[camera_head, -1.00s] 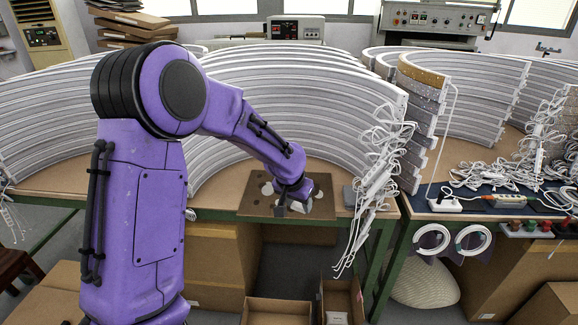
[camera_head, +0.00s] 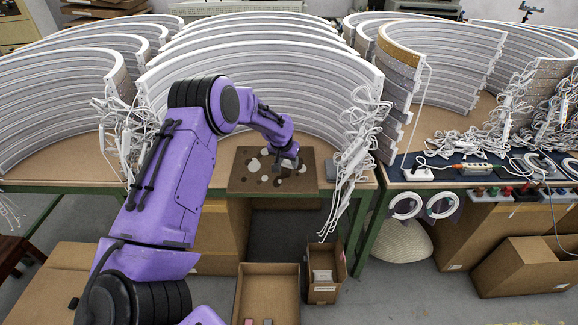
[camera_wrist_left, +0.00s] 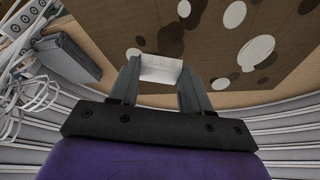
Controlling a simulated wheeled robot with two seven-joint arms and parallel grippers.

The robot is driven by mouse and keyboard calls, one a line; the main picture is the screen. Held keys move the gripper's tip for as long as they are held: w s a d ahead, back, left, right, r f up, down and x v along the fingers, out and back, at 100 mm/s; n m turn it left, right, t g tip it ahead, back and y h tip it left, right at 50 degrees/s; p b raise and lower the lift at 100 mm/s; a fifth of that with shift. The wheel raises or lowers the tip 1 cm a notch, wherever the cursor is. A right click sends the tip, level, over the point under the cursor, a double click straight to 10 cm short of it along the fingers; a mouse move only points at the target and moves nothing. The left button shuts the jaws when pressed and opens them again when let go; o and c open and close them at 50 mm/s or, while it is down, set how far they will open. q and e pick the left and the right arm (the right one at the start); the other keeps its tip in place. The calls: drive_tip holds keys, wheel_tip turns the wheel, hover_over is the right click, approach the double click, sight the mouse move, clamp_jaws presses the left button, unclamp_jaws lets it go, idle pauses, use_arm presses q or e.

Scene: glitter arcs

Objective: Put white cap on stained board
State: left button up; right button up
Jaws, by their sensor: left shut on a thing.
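The stained board (camera_head: 240,184) lies flat on the workbench, brown with dark and white patches. It also fills the top of the left wrist view (camera_wrist_left: 128,22). My left gripper (camera_head: 287,164) is over the right part of the board. In the left wrist view my left gripper (camera_wrist_left: 160,78) is shut on the white cap (camera_wrist_left: 160,68), a small pale piece between the two fingertips. The cap appears above the board; the exact gap cannot be told. In the head view the cap is mostly hidden by the gripper. My right gripper is not in view.
A grey block (camera_wrist_left: 68,58) lies beside the board. Tall curved white strips (camera_head: 270,75) stand behind it. White cables (camera_head: 352,140) hang over the bench's front at the right. Open cardboard boxes (camera_head: 268,283) stand on the floor below.

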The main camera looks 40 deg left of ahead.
sight(288, 164)
use_arm(q)
drive_tip(key=shift+w+a+f, duration=0.1)
drive_tip(key=shift+w+f, duration=0.2)
drive_tip(key=shift+f, duration=0.1)
wheel_tip(288, 164, down, 3)
drive_tip(key=shift+w+f+p, duration=0.1)
drive_tip(key=shift+w+p, duration=0.05)
drive_tip(key=shift+p, duration=0.6)
drive_tip(key=shift+f, duration=0.3)
drive_tip(key=o, duration=1)
drive_tip(key=shift+r, duration=0.35)
drive_tip(key=b+v, duration=0.1)
drive_tip(key=v, duration=1.1)
drive_tip(key=s+d+f+n, duration=0.1)
drive_tip(key=s+d+f, duration=0.5)
drive_tip(key=f, duration=0.3)
drive_tip(key=s+d+f, duration=0.6)
drive_tip(key=d+f, duration=0.1)
drive_tip(key=f, duration=0.3)
drive_tip(key=s+d+f+n+y, duration=0.1)
drive_tip(key=s+d+f, duration=0.1)
drive_tip(key=s, duration=1)
drive_tip(key=s+d+f+n+g+y, duration=0.1)
drive_tip(key=s+d, duration=0.2)
drive_tip(key=s, duration=1)
drive_tip(key=shift+f, duration=0.4)
